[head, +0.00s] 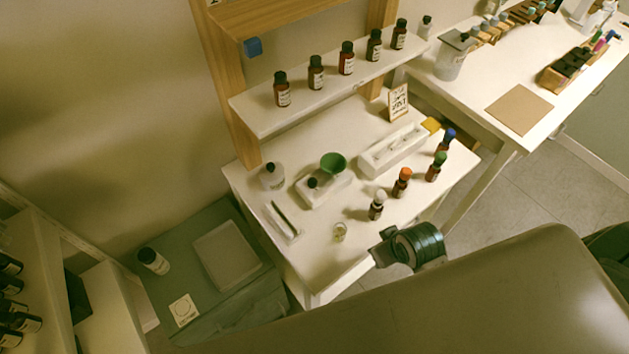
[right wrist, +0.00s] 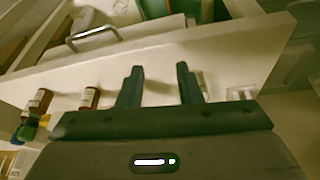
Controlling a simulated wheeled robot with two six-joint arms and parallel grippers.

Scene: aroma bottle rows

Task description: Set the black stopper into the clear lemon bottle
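A small clear glass piece (head: 339,233) stands near the front edge of the white table; it may be the lemon bottle, but no label is readable. A small dark knob (head: 313,183), possibly the black stopper, is on a white block beside a green funnel (head: 333,163). My right gripper (head: 379,247) is at the table's front edge, just right of the clear piece. In the right wrist view its two fingers (right wrist: 159,72) are apart with nothing between them. My left gripper is not in view.
Dark bottles (head: 316,73) line the shelf above. Colour-capped bottles (head: 401,183) stand at the table's right, by a white trough (head: 393,150). A pale stoppered jar (head: 271,176) and a slim tray (head: 282,221) are at the left. The front-left table corner is clear.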

